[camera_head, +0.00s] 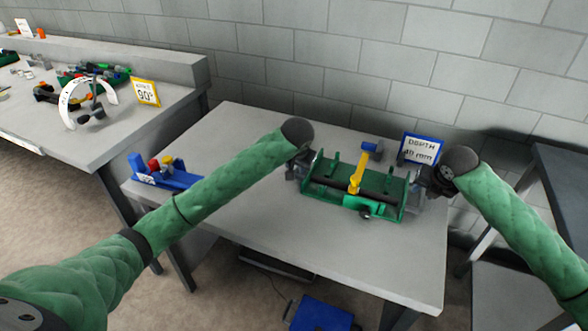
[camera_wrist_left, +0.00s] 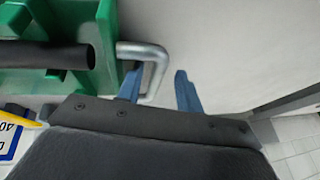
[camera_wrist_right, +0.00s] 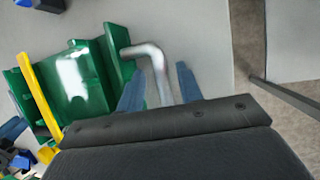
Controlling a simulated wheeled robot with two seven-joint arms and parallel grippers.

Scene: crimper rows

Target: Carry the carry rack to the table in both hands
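The green carry rack (camera_head: 340,198) rests on the grey table (camera_head: 258,205). It holds a dark bar (camera_head: 352,190) lengthwise and has a metal handle at each end. My left gripper (camera_head: 297,170) is at the rack's left end. In the left wrist view its fingers (camera_wrist_left: 158,88) are apart, with the bent handle (camera_wrist_left: 156,64) between them and a gap beside it. My right gripper (camera_head: 432,184) is at the right end. In the right wrist view its fingers (camera_wrist_right: 160,88) are apart on either side of the other handle (camera_wrist_right: 158,62). The handles' lower ends are hidden.
A yellow piece (camera_head: 356,174) crosses the rack. A blue-framed depth sign (camera_head: 420,148) stands behind it. A blue holder (camera_head: 165,176) sits at the table's left end. Another bench (camera_head: 120,135) with tools and a yellow-edged sign (camera_head: 146,92) is at the left. A block wall is behind.

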